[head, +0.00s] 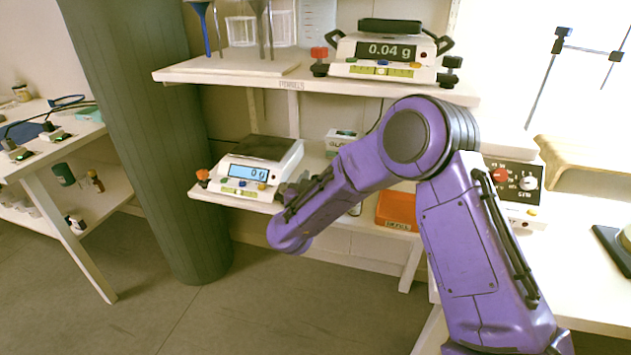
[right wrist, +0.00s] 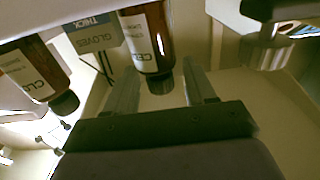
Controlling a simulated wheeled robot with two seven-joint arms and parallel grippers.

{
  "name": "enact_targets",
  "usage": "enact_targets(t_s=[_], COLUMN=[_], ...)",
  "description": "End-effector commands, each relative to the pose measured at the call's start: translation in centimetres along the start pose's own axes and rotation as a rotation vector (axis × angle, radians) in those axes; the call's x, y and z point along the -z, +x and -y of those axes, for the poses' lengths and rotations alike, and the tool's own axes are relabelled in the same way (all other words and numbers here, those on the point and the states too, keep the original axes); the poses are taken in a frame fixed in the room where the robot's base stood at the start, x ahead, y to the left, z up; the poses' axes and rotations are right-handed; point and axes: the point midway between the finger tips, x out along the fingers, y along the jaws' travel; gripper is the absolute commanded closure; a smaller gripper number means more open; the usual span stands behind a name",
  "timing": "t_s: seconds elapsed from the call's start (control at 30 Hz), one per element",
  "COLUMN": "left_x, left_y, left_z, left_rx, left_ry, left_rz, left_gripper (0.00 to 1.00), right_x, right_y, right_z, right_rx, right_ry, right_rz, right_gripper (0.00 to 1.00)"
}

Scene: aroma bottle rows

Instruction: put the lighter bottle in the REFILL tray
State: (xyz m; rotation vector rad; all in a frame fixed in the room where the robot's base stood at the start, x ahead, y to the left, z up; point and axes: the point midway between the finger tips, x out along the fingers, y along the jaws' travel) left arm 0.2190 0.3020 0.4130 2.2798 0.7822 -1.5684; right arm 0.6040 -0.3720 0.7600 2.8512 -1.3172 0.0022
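Two brown bottles with white labels and dark caps show in the right wrist view, which appears upside down. One bottle (right wrist: 148,40) is at the top middle, the other bottle (right wrist: 32,70) at the left. Their label text is only partly readable. My right gripper (right wrist: 160,70) is open, its fingers either side of the middle bottle's cap end; I cannot tell whether they touch it. In the head view my purple right arm reaches to the lower shelf and hides the bottles. My left gripper is out of view.
A scale (head: 249,172) reading 0 g sits on the lower shelf, left of my right arm. Another scale (head: 385,50) reading 0.04 g is on the upper shelf (head: 215,72). An orange box (head: 397,208) and a gloves box (right wrist: 92,32) are near the bottles. A grey-green column (head: 150,140) stands left.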

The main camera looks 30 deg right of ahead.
Motion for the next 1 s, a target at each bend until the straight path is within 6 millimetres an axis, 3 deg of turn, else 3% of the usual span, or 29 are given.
enact_targets(t_s=[0.17, 0.5, 0.6, 0.9, 0.97, 1.0], left_x=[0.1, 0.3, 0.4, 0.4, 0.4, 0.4], left_y=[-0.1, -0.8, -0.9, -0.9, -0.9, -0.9], left_z=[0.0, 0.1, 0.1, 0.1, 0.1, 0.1], left_rx=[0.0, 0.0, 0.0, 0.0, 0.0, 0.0], left_ry=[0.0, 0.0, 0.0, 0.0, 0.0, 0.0], left_rz=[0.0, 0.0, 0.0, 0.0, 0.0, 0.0], left_gripper=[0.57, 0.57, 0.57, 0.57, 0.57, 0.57], right_x=[0.4, 0.5, 0.4, 0.1, -1.3, -3.4], right_y=[-0.8, -9.2, -10.8, -12.0, -12.1, -12.1], right_z=[0.1, 0.0, 0.0, -0.1, -0.3, -0.7], right_rx=[0.002, 0.004, 0.002, 0.002, 0.024, 0.056], right_ry=[-0.001, -0.003, -0.001, -0.002, -0.014, -0.031], right_rz=[0.0, -0.002, -0.001, 0.002, 0.023, 0.055], right_gripper=[0.45, 0.45, 0.45, 0.45, 0.45, 0.45])
